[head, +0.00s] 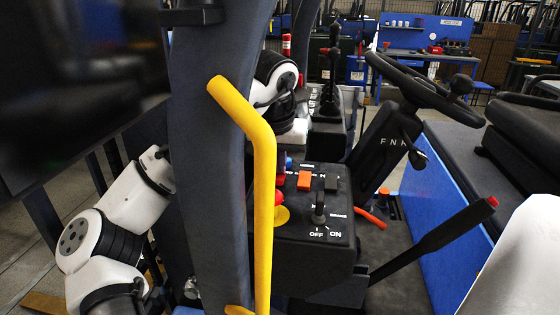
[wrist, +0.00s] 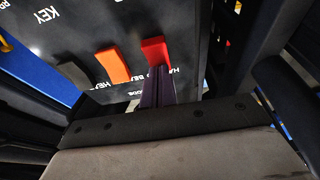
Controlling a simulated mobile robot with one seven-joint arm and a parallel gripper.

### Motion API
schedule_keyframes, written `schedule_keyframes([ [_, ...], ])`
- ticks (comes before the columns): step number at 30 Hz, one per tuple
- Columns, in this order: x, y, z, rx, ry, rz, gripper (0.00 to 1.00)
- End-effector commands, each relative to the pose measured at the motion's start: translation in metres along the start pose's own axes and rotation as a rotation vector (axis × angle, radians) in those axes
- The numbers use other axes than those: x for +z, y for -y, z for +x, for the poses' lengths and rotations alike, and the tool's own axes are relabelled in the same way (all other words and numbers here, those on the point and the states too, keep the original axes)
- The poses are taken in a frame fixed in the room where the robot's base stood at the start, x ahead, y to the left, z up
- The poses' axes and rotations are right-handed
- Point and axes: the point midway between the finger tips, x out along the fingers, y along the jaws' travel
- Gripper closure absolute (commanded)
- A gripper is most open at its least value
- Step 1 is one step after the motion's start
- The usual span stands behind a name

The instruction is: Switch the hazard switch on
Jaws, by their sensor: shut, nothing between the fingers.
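The control panel (head: 318,215) shows in the head view, partly behind a yellow rail. In the wrist view a red rocker switch (wrist: 155,50) stands on the panel (wrist: 100,20), with an orange rocker (wrist: 113,66) and a dark rocker (wrist: 74,74) to its left. A partly covered label starting "HA" is beside the red rocker. My gripper (wrist: 159,80) is shut and empty, its purplish fingertips right at the lower end of the red rocker. I cannot tell whether they touch. In the head view the orange rocker (head: 304,180) is clear, while the rail mostly hides my gripper.
The yellow rail (head: 262,180) and a dark post (head: 210,130) stand before my arm. A key switch (head: 319,212) marked OFF and ON and a red button (head: 278,197) are on the panel. A lever column (head: 331,75), steering wheel (head: 425,85) and brake lever (head: 435,240) stand nearby.

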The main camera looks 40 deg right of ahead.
Motion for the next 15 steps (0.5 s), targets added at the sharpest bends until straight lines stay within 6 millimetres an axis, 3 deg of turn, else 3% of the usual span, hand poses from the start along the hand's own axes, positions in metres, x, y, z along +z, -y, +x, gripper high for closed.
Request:
schedule_keyframes([
  [15, 0.0094, 0.0, -0.0047, -0.001, 0.004, 0.001, 1.0],
])
